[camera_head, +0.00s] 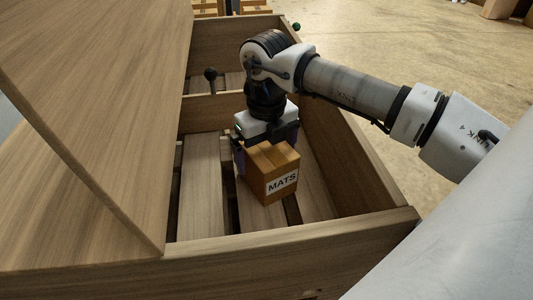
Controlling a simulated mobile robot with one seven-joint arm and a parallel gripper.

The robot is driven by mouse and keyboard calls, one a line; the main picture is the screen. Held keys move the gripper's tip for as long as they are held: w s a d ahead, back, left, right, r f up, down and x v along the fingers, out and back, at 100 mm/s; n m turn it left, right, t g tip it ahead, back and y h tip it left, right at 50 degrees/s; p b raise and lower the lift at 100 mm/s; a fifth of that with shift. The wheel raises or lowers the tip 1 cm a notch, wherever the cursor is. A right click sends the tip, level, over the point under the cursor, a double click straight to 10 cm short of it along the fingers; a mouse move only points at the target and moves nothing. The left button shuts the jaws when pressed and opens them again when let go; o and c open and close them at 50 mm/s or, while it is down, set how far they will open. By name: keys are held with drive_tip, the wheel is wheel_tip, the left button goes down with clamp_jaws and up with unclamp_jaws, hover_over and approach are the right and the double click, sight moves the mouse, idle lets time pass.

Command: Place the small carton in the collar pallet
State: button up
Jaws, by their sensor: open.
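The small carton (272,172) is a brown box with a white label reading MATS. It is inside the collar pallet (300,240), over its slatted floor; I cannot tell whether it rests fully on the slats. My gripper (254,153) is right at the carton's far side, pointing down, with its jaws open. One purple-grey finger shows at the carton's left edge; the other fingertip is mostly hidden by the carton.
A large wooden panel (100,80) slopes over the left side of the pallet. A cross board divides the pallet behind my gripper, with a dark knob (210,74) above it. Slatted floor is bare left of the carton. Concrete floor (420,60) lies to the right.

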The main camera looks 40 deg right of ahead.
wheel_tip(320, 180, up, 9)
drive_tip(key=p, duration=0.5)
drive_tip(key=shift+r, duration=0.2)
idle(0.7)
